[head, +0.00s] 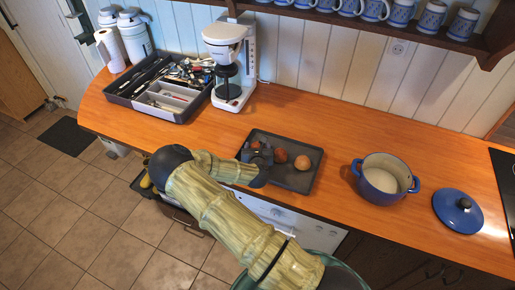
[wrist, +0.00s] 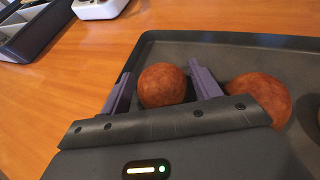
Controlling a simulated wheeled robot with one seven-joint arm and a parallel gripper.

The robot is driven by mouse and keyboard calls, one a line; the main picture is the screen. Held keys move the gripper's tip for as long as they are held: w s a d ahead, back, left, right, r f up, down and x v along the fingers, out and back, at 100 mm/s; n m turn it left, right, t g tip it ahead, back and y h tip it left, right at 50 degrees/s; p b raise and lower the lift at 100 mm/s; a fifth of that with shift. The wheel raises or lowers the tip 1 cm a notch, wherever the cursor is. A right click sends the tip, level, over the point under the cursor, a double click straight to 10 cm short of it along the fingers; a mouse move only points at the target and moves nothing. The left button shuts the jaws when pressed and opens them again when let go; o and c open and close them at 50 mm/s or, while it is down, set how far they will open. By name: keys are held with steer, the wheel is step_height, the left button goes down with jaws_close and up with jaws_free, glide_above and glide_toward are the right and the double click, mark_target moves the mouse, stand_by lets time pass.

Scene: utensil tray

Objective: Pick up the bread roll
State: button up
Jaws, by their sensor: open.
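Round brown things lie on a dark tray (head: 290,180), and I cannot tell for sure which is the bread roll. In the wrist view, one reddish-brown ball-like roll (wrist: 162,86) sits between the two fingers of my gripper (wrist: 164,80), with the fingers apart on either side. A second brown round thing (wrist: 262,93) lies just right of the right finger, partly hidden by the gripper body. In the head view, my gripper (head: 257,155) is over the tray's left part. A brown round thing (head: 281,156) and a paler one (head: 302,162) lie to its right.
A blue pot (head: 373,186) and its blue lid (head: 458,212) stand right of the tray. A coffee maker (head: 228,60) and a grey cutlery tray (head: 122,97) are at the back left. The wooden counter (head: 330,133) between tray and pot is clear.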

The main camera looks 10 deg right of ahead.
mark_target(257, 144)
steer(key=shift+c, duration=0.4)
steer(key=c, duration=0.6)
steer(key=shift+c, duration=0.2)
steer(key=shift+r, duration=0.1)
step_height(257, 144, up, 10)
steer(key=shift+f+b, duration=0.1)
steer(key=shift+b, duration=0.9)
